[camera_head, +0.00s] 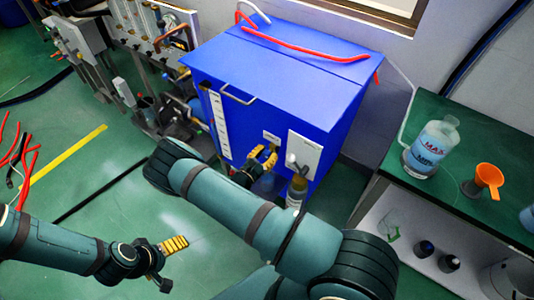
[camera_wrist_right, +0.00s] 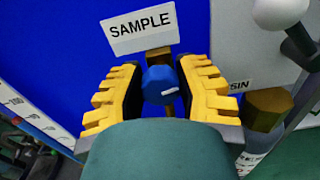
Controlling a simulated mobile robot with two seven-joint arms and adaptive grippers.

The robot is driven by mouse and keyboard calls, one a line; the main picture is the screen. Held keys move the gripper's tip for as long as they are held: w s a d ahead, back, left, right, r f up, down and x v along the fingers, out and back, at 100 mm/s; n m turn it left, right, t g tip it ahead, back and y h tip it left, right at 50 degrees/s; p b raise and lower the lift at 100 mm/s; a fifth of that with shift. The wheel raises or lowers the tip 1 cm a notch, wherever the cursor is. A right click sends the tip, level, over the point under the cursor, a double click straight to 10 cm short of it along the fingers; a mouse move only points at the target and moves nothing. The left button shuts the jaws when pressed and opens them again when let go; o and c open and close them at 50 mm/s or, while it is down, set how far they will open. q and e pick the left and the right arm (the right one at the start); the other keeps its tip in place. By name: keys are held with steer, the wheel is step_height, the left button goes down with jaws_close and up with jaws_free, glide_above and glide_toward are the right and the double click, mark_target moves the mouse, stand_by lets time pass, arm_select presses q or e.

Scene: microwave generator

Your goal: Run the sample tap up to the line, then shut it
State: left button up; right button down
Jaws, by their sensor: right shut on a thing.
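The sample tap has a blue knob (camera_wrist_right: 160,85) on a brass body, under a white SAMPLE label (camera_wrist_right: 139,27) on the blue cabinet. My right gripper (camera_wrist_right: 161,98) has its yellow ridged fingers on either side of the knob and is shut on it. In the head view, this gripper (camera_head: 263,162) is at the cabinet front and hides most of the tap. A bluish vessel (camera_head: 267,184) shows partly below it; its level and any line cannot be made out. My left gripper (camera_head: 168,262) is open and empty above the green floor, at lower left.
A bottle (camera_head: 296,191) stands below a second brass outlet (camera_wrist_right: 268,108), right of the tap. A white panel (camera_head: 304,154) with a round-ended lever is near it. A green bench (camera_head: 462,145) at right holds a large bottle (camera_head: 432,150) and an orange funnel (camera_head: 488,178).

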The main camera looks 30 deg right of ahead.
steer(key=shift+d+m, duration=0.1)
steer(key=shift+m, duration=1.5)
steer(key=c, duration=0.6)
jaws_free()
steer(key=v, duration=1.2)
